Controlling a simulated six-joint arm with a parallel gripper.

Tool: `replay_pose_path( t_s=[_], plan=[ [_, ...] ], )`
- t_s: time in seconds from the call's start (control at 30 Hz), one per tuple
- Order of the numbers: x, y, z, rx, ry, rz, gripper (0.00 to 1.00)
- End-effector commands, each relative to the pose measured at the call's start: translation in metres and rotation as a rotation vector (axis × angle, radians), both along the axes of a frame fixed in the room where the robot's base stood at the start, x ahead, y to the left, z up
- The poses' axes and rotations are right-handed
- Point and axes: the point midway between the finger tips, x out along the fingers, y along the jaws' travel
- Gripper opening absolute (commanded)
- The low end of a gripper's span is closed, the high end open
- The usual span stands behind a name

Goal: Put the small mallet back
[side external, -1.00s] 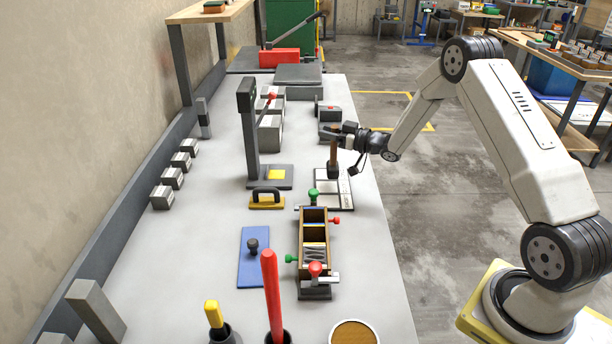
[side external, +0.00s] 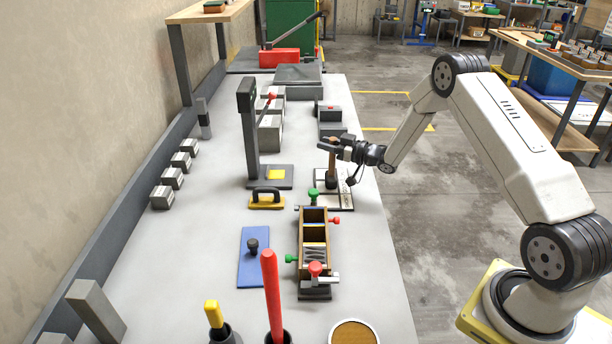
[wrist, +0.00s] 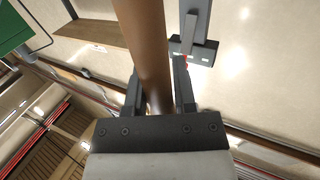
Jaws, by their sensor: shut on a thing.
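The small mallet (side external: 332,172) has a brown handle and a dark head at its lower end. It hangs roughly upright, head down, over a white board with dark outlines (side external: 347,200) near the bench's right edge. I cannot tell whether the head touches the board. My gripper (side external: 333,146) is shut on the handle near its top. In the wrist view the brown handle (wrist: 143,35) runs up between the two fingers of my gripper (wrist: 158,92). The mallet's head is out of the wrist view.
A wooden mould with red and green knobs (side external: 303,238) stands in front of the board. A dark upright press (side external: 250,130) stands to the left, with a yellow-based float (side external: 267,204) before it. The grey bench (side external: 200,240) has free room at left.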

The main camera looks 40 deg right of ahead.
Motion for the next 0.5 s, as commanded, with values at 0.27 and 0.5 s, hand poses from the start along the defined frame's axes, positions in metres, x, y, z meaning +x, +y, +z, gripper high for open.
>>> replay_pose_path(
  t_s=[0.27, 0.5],
  plan=[
    [0.0001, -0.0001, 0.0001, 0.0, 0.0, 0.0, 0.69],
    [0.0001, -0.0001, 0.0013, -0.001, -0.001, 0.0, 0.69]
  ],
)
